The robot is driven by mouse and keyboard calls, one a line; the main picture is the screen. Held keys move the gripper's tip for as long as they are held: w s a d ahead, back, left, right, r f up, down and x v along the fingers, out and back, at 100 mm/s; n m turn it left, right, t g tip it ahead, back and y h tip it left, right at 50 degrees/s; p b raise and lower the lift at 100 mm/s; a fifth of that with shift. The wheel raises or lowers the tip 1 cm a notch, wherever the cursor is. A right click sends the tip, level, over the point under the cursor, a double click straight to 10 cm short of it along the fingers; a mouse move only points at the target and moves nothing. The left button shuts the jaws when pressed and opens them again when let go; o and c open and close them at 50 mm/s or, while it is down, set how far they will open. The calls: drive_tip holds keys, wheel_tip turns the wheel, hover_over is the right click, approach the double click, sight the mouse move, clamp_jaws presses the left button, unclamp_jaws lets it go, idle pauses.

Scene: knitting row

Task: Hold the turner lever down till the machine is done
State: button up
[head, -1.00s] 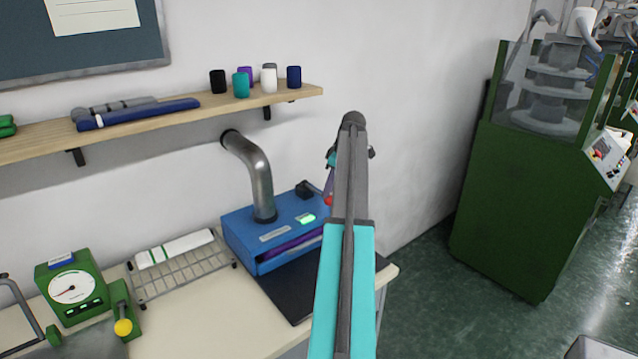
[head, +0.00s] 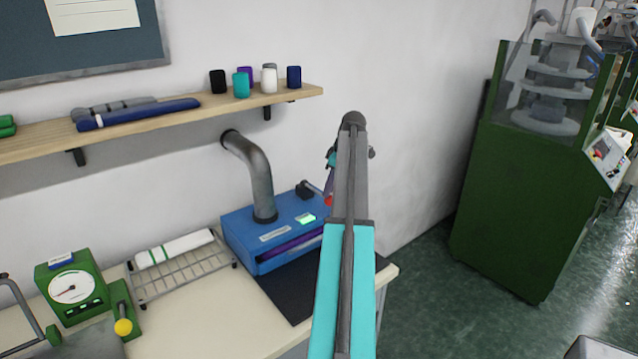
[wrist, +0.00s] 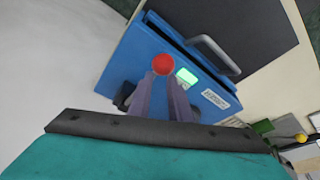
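The turner machine (head: 245,228) is a blue box on the bench, with a front slot showing a strip of purple. A small display on it glows green (head: 306,219); it also glows in the wrist view (wrist: 187,76). The lever's red knob (wrist: 162,65) is at the tips of my gripper (wrist: 163,77); it also shows in the head view (head: 328,201), below my arm. The two purple-grey fingers are close together, and the knob appears beyond their tips rather than between them. Contact is hard to tell. The lever's shaft is hidden.
A grey pipe (head: 257,175) rises from the machine to the wall. A dark mat (head: 280,292) lies in front of it. A wire rack (head: 188,277) and green dial gauge (head: 72,287) stand left. A shelf (head: 150,122) hangs above. A green machine (head: 520,200) stands right.

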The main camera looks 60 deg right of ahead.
wheel_tip(320, 180, up, 13)
drive_tip(key=p, duration=0.6)
idle(1.7)
drive_tip(key=shift+f, duration=0.1)
idle(0.5)
